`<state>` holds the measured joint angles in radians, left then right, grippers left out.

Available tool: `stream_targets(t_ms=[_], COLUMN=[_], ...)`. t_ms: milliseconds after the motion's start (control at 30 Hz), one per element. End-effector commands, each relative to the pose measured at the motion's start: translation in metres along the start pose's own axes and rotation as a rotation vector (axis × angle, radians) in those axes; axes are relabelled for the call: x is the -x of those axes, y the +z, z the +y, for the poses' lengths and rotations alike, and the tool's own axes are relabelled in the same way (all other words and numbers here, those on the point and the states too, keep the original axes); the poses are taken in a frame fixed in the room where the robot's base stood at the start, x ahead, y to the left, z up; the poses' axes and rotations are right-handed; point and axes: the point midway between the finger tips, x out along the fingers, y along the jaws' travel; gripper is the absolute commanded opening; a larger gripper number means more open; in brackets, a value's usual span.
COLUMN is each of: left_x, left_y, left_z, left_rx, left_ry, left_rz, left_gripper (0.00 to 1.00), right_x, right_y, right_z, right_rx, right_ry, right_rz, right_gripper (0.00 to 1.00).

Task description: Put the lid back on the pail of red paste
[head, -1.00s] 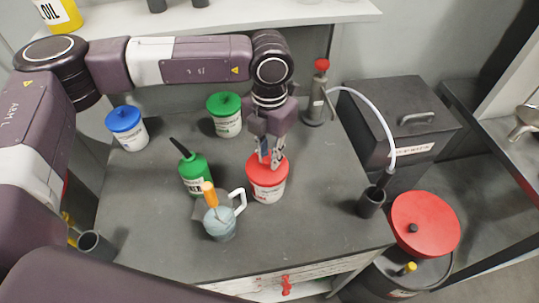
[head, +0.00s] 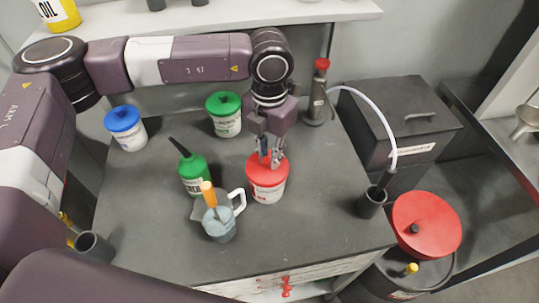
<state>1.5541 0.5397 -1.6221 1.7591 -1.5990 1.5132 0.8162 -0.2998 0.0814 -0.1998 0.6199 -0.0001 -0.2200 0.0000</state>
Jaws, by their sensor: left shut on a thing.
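The pail of red paste (head: 267,191) is a white tub standing upright on the dark bench top. Its red lid (head: 258,172) sits on the pail's top and looks level; I cannot tell whether it is pressed fully down. My left gripper (head: 269,160) comes down from above, shut on the lid's middle, and its fingers hide the grip point. My right gripper is not in view; part of one of my arms crosses the lower left.
A green bottle (head: 194,175) and a clear jug (head: 219,225) with an orange-handled tool stand left of the pail. Green-lidded (head: 225,118) and blue-lidded (head: 126,130) pails stand behind. A black cup (head: 371,203) with a hose is at right. Bench front right is clear.

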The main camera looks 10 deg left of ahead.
Motion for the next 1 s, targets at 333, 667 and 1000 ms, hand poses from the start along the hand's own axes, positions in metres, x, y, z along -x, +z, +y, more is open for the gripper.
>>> stream_targets(t_ms=[333, 667, 1000], left_x=[0.0005, 0.0004, 0.0002], left_y=[0.0000, 0.0001, 0.0000], left_z=[0.0001, 0.0000, 0.0000], left_rx=[0.000, 0.000, 0.000], left_ry=[0.000, 0.000, 0.000], left_rz=[0.000, 0.000, 0.000], left_gripper=[0.00, 0.36, 0.53], right_x=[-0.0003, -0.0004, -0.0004], right_y=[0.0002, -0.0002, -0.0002], right_z=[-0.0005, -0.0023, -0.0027], right_rx=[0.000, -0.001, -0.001], right_ry=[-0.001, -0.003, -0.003], right_rz=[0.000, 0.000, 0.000], right_gripper=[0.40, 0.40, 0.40])
